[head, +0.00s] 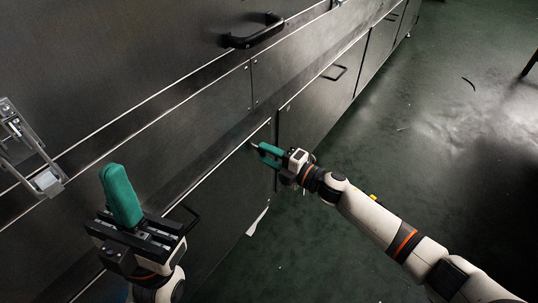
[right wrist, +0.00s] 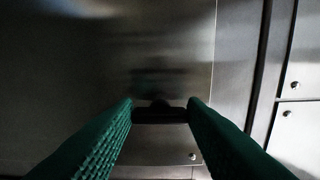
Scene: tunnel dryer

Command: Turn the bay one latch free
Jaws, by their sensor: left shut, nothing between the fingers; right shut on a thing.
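My right gripper (head: 262,151) reaches the front of the dark steel dryer in the middle of the head view. Its green fingers are shut on a small dark latch (right wrist: 160,115), which shows as a short, roughly level bar between the fingertips in the right wrist view. In the head view the fingers and glare mostly hide this latch. My left gripper (head: 120,194) is shut and empty at lower left, its green fingers pointing up, apart from the panels.
A black handle (head: 256,31) stands out from the upper panel. Lower panels carry thin handles (head: 334,72). A metal bracket (head: 40,170) is at far left. A pale scrap (head: 257,221) hangs by the lower panel. The green floor (head: 440,130) to the right is mostly clear.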

